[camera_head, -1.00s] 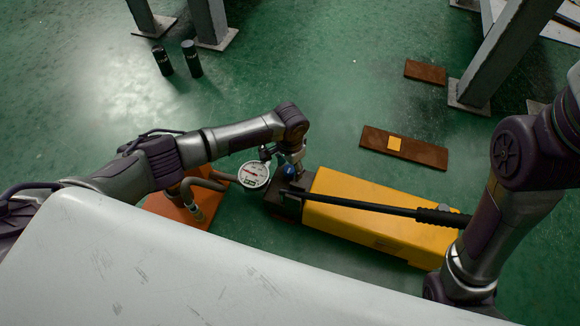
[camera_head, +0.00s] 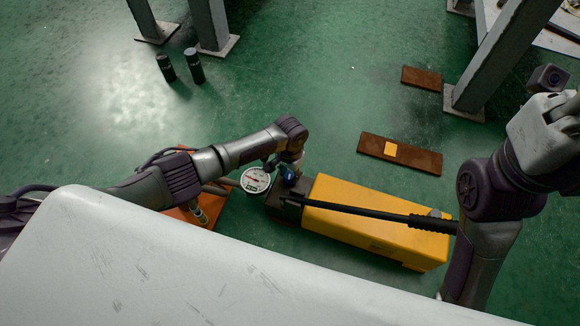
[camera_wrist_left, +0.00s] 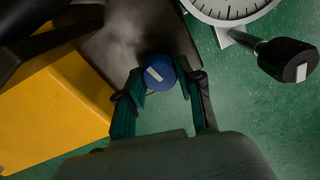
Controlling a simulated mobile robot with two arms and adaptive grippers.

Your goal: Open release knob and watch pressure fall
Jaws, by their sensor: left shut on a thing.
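The yellow hand pump (camera_head: 365,215) lies on the green floor with its black lever (camera_head: 385,213) along its top. The blue release knob (camera_head: 289,173) is on the dark block at the pump's left end. My left gripper (camera_wrist_left: 158,84) is shut on the blue knob (camera_wrist_left: 158,73), with a finger on each side. The arm partly hides the knob in the head view. The round white pressure gauge (camera_head: 256,180) stands beside the block; it shows partly in the left wrist view (camera_wrist_left: 228,8). Its reading is too small to tell. My right gripper is out of view.
A rusty plate (camera_head: 425,160) with a yellow square and a smaller rusty plate (camera_head: 421,77) lie behind the pump. An orange base (camera_head: 190,213) is at left. Two black cylinders (camera_head: 194,66) stand near grey posts. A pale surface (camera_head: 200,265) fills the foreground.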

